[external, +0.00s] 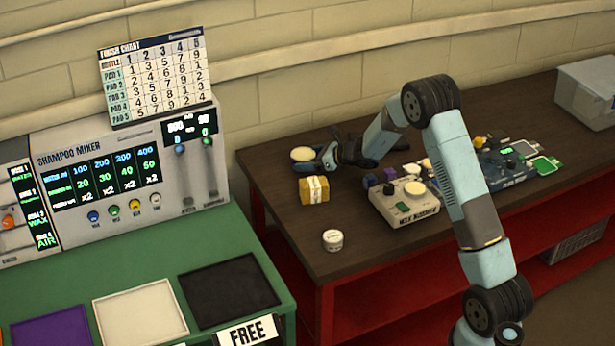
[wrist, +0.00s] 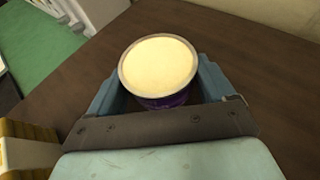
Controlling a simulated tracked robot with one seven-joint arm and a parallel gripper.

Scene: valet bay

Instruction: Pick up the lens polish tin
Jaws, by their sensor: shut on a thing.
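A round tin with a cream top and purple side (wrist: 160,68) sits between the two blue-grey fingers of my gripper (wrist: 158,88) in the wrist view. My gripper is shut on it. In the external view the same tin (external: 303,154) is at the back left of the brown table, with my gripper (external: 318,157) around it. No label on it can be read, so I cannot tell if it is the lens polish tin. A small white tin (external: 333,240) stands apart near the table's front edge, its lettering too small to read.
A yellow block with a pale band (external: 313,190) stands close to my gripper. A beige device (external: 404,204), small purple blocks (external: 389,188) and a dark console (external: 505,163) stand to the right.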

